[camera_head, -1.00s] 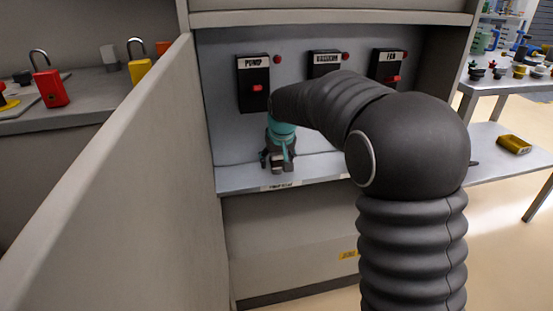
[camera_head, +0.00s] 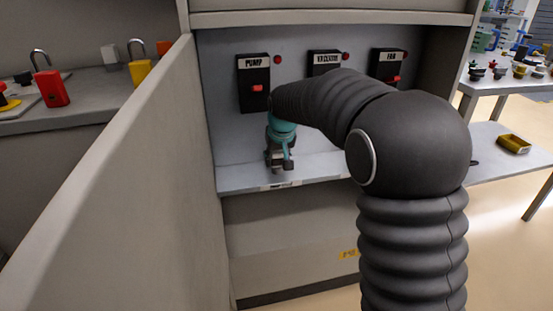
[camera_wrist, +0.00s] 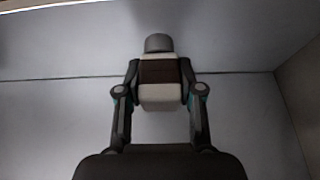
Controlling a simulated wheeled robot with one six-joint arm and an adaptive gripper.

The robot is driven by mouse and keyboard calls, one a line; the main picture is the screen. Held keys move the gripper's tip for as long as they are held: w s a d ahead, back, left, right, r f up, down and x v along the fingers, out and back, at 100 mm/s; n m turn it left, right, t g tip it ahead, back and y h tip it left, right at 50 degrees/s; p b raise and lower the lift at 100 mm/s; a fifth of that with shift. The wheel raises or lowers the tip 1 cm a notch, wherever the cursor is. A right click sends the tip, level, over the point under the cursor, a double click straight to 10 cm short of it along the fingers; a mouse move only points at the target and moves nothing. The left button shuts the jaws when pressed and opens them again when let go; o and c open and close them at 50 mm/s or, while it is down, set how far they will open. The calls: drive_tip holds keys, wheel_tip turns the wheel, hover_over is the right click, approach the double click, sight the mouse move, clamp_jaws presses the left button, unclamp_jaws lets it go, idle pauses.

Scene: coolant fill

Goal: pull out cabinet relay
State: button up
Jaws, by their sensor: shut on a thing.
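The relay is a small block, pale with a dark brown band and a grey round end. In the wrist view the relay (camera_wrist: 160,94) sits between the two fingers of my gripper (camera_wrist: 160,78), which are shut on its sides. In the head view my gripper (camera_head: 280,163) points down over the cabinet shelf (camera_head: 240,178), near the shelf's front left. The relay is mostly hidden there by the fingers. I cannot tell whether it is still seated in a socket.
A grey side panel (camera_head: 130,170) stands at left. A red padlock (camera_head: 51,88) and yellow padlock (camera_head: 140,72) are on the left counter.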

drive_tip(key=shift+r, duration=0.15)
drive_tip(key=shift+r+p, duration=0.35)
drive_tip(key=shift+r, duration=1.85)
